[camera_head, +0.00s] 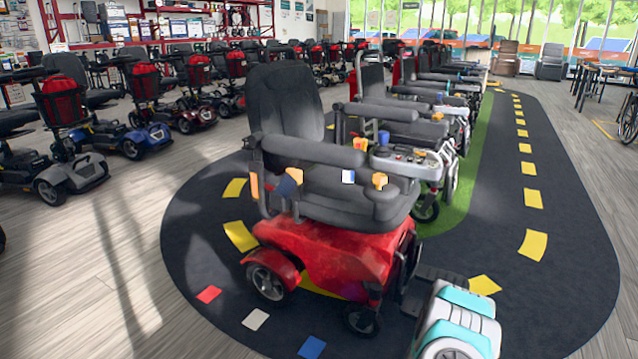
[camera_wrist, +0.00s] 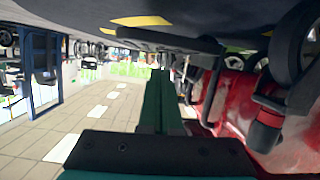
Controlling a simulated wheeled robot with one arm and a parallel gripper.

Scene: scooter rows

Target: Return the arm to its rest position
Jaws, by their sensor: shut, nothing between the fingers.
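My gripper (camera_wrist: 160,85) shows in the wrist view as two green fingers close together, shut and empty. The wrist view is upside down, with the dark floor mat along its top. The red base of the power chair (camera_wrist: 233,105) fills the right side there, close beside the fingers. My fingers are not visible in the head view.
The red power chair (camera_head: 335,252) with a black seat stands on the dark mat (camera_head: 560,260). Red (camera_head: 209,294), white (camera_head: 255,319) and blue (camera_head: 312,347) squares lie on the mat. Scooters line the left. The mat's right side is clear.

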